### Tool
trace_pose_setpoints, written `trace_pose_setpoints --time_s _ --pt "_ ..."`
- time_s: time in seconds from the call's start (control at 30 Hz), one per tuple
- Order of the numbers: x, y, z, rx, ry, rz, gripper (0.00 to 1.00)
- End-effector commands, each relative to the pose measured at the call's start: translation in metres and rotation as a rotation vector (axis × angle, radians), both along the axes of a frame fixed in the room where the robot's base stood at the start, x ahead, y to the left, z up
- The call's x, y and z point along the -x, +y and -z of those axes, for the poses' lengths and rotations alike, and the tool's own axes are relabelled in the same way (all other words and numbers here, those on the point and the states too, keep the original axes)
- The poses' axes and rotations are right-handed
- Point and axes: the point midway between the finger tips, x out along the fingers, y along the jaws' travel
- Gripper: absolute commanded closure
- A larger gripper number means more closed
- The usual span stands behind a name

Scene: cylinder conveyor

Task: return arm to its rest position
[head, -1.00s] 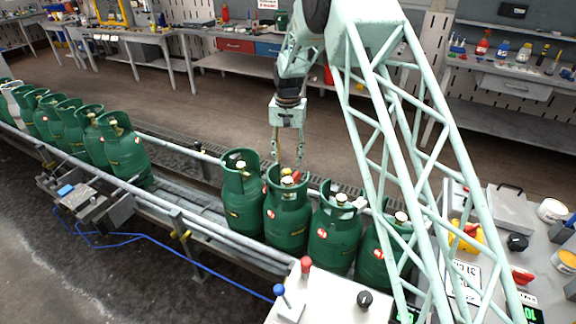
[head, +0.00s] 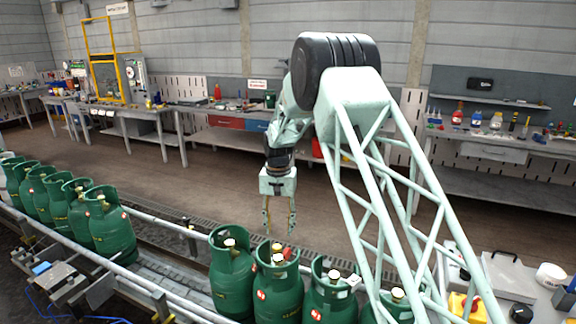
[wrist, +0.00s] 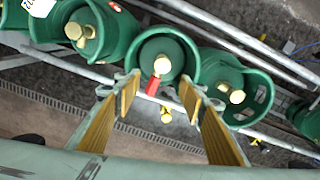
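My gripper (head: 279,230) hangs from the arm just above and behind the row of green gas cylinders, fingers pointing down. It is open, with nothing between the fingers. In the wrist view the two yellow-padded fingers (wrist: 160,95) stand apart. A green cylinder with a brass valve and a red part (head: 278,290) lies just below the gripper; in the wrist view this cylinder (wrist: 146,48) shows its open collar ahead of the fingertips. Its lower body is cut off by the head view's bottom edge.
More green cylinders stand left (head: 232,278) and right (head: 330,298) of it, and several further up the conveyor (head: 112,232). The conveyor rail (head: 160,220) runs behind them. Workbenches (head: 230,135) line the wall. Open floor (head: 200,170) lies between.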

Motion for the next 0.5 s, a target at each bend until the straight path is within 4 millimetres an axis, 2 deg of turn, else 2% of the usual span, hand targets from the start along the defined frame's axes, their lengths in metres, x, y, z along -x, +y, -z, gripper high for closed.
trace_pose_setpoints --time_s 0.5 --pt "0.037 -0.039 -0.093 -0.009 -0.036 -0.014 0.62"
